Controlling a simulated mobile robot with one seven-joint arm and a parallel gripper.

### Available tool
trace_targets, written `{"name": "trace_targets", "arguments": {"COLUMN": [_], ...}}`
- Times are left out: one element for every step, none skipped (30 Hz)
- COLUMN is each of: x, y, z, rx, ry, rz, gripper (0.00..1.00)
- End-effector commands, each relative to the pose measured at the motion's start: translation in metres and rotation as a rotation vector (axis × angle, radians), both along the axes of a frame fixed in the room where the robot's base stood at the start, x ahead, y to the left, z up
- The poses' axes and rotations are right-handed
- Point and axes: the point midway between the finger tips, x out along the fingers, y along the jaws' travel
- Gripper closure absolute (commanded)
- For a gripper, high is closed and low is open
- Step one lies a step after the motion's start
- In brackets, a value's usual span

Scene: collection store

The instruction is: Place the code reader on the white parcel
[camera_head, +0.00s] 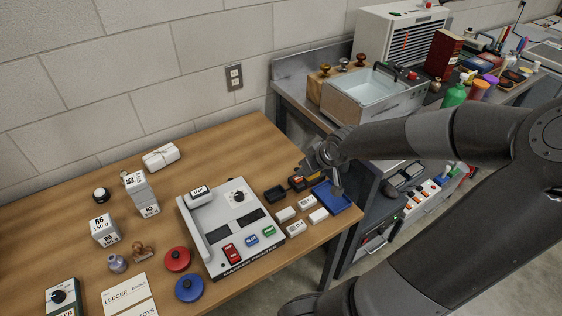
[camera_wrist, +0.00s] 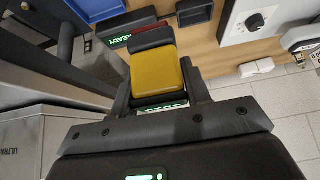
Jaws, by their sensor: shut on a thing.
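The code reader, yellow and black with a lit green READY panel (camera_wrist: 157,75), is between the fingers of my gripper (camera_wrist: 160,88) in the wrist view. My gripper is shut on it. In the head view my gripper (camera_head: 309,178) is over the right part of the wooden table, and the code reader (camera_head: 297,182) shows small and partly hidden beside the blue tray. The white parcel (camera_head: 161,156), a small banded bundle, lies at the back of the table by the wall, well to the left of my gripper. It also shows in the wrist view (camera_wrist: 257,67).
A grey label printer (camera_head: 215,243) stands between my gripper and the left half of the table. A blue tray (camera_head: 332,199) and small white boxes (camera_head: 296,228) are near the right edge. Stacked white weight boxes (camera_head: 139,187) stand in front of the parcel.

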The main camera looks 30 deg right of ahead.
Motion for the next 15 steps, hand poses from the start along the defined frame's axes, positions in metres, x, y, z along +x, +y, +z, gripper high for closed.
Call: {"name": "trace_targets", "arguments": {"x": [0.000, -0.001, -0.001, -0.001, -0.001, 0.000, 0.001, 0.002, 0.005, 0.008, 0.011, 0.016, 0.021, 0.027, 0.034], "y": [-0.001, -0.001, -0.001, -0.001, -0.001, -0.001, -0.001, -0.001, -0.002, -0.002, -0.002, -0.003, -0.003, -0.003, -0.003], "z": [0.001, 0.001, 0.001, 0.001, 0.001, 0.001, 0.001, 0.001, 0.002, 0.002, 0.002, 0.002, 0.003, 0.003, 0.003], "rx": [0.000, 0.000, -0.001, -0.001, -0.001, -0.001, -0.001, -0.001, -0.001, -0.001, -0.001, -0.002, -0.002, -0.003, -0.002], "ry": [-0.001, -0.001, -0.001, -0.001, -0.001, -0.001, -0.001, -0.001, -0.001, -0.001, -0.001, -0.001, -0.001, -0.002, -0.001], "rz": [0.000, 0.000, 0.001, 0.001, 0.001, 0.002, 0.002, 0.002, 0.000, 0.000, 0.000, 0.000, 0.000, -0.002, -0.002], "gripper": [0.83, 0.83, 0.83, 0.83, 0.83, 0.83, 0.83, 0.83, 0.83, 0.83, 0.83, 0.83, 0.83, 0.83, 0.83]}}
